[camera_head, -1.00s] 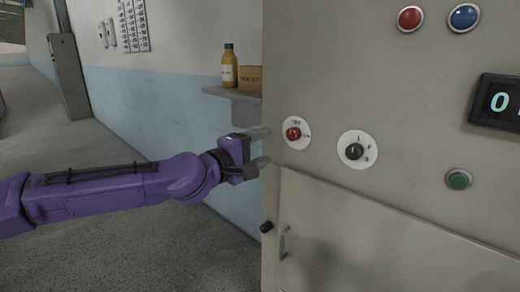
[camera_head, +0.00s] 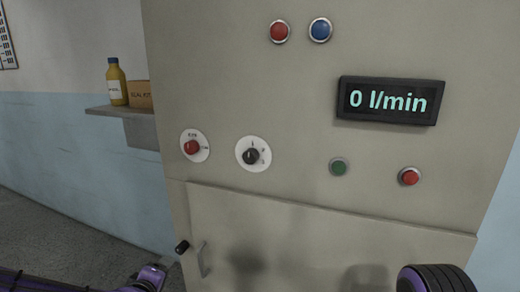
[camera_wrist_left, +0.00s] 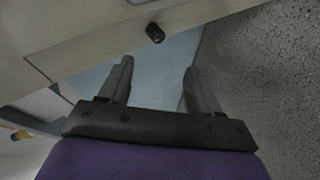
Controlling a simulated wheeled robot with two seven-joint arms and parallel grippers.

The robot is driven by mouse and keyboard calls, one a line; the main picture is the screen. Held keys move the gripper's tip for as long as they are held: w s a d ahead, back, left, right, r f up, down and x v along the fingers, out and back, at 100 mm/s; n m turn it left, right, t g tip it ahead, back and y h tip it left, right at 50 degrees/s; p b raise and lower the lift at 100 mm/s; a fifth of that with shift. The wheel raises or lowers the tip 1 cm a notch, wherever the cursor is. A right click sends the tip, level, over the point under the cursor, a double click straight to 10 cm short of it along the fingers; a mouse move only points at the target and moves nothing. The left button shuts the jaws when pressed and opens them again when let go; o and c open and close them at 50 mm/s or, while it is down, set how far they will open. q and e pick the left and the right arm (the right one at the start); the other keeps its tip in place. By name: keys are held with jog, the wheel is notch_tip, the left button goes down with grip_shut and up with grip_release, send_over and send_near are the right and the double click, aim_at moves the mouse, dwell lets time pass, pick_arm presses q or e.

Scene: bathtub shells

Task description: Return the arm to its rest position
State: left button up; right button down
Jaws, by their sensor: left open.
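My left gripper (camera_wrist_left: 157,74) shows in the left wrist view with its two dark fingers apart and nothing between them. Beyond the fingers are the grey cabinet, a blue wall strip and the speckled floor. A black and purple part of my own body (camera_head: 435,279) shows at the bottom right. My right gripper is not in view.
The grey cabinet (camera_head: 300,215) stands ahead, with a red switch (camera_head: 192,147), a black dial (camera_head: 251,156), several buttons and a display (camera_head: 390,101) reading 0 l/min. A black knob (camera_head: 182,247) sticks out low left. A shelf (camera_head: 112,112) holds a yellow bottle (camera_head: 117,84) and a box (camera_head: 140,94).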

pick_arm(q)
jog(key=s+a+f+m+g+y, duration=0.25)
jog(key=s+f+m+g, duration=0.2)
jog(key=s+f, duration=1.3)
jog(key=s+a+f+m+g, duration=0.1)
jog(key=s+f+g, duration=0.1)
jog(key=s+f, duration=0.3)
jog(key=s+a+f+m+g, duration=0.1)
jog(key=s+f, duration=0.4)
jog(key=s, duration=0.5)
jog(key=shift+a+m+g, duration=0.3)
jog(key=shift+m+g, duration=0.25)
jog(key=shift+g, duration=0.2)
jog(key=shift+f, duration=0.1)
